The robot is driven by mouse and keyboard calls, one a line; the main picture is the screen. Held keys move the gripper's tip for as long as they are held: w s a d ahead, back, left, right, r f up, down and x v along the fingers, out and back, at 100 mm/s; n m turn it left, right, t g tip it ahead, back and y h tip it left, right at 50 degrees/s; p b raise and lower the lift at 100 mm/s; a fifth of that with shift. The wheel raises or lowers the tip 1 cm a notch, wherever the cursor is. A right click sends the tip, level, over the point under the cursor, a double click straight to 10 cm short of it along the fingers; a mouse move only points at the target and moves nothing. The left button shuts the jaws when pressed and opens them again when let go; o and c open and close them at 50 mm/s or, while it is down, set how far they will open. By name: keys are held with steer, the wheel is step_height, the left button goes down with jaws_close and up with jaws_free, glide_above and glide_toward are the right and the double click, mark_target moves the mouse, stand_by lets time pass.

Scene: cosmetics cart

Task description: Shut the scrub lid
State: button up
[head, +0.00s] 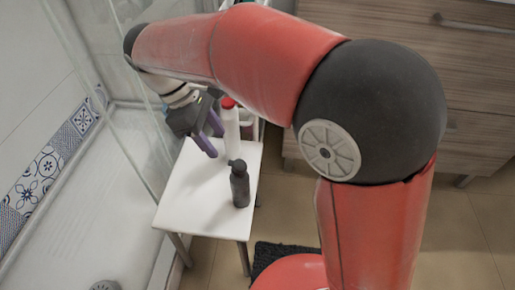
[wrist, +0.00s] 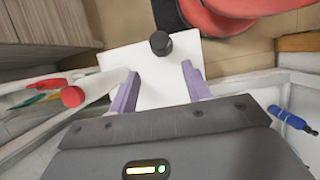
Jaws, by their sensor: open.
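A dark grey bottle (head: 240,186) stands upright near the front of a small white table (head: 190,190). A white bottle with a red cap (head: 230,120) stands farther back on it. Neither carries a label I can read, so I cannot tell which is the scrub or how its lid sits. My gripper (head: 215,145) is open and empty above the table, left of the white bottle. In the wrist view, the dark bottle's top (wrist: 160,43) lies beyond the purple fingertips (wrist: 158,72), roughly between their lines and apart from them. The white bottle's red cap (wrist: 73,96) is left of the fingers.
A glass shower panel (head: 140,110) rises close to my gripper's left. Wooden drawers (head: 440,90) stand at the right. Several colourful items (wrist: 35,98) lie left in the wrist view, and a blue item (wrist: 290,117) is at right. The table's front left is bare.

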mark_target(230, 162)
steer(key=b+x, duration=0.1)
steer(key=x, duration=0.6)
steer(key=shift+s+a+f, duration=0.1)
steer(key=shift+c, duration=0.2)
